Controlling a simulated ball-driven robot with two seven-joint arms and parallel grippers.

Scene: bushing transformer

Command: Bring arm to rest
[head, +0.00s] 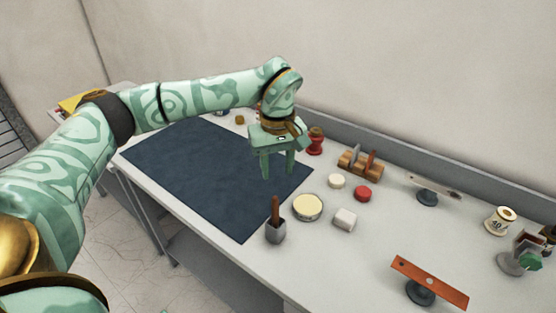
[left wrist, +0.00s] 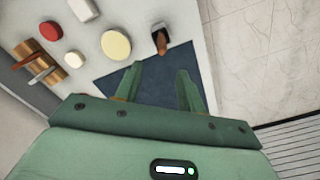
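My left arm reaches in from the left in the head view, and its gripper (head: 278,166) points down above the right part of the dark blue mat (head: 185,165). The two fingers are apart with nothing between them. In the left wrist view the gripper (left wrist: 158,78) also shows its fingers spread and empty, with the mat (left wrist: 158,83) behind them. My right gripper is in neither view.
A grey holder with a brown handle (head: 276,232), a round cream tin (head: 307,207), a white block (head: 344,219) and a red disc (head: 362,193) stand close right of the gripper. An orange bar (head: 430,283) stands at the front right. The mat is largely clear.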

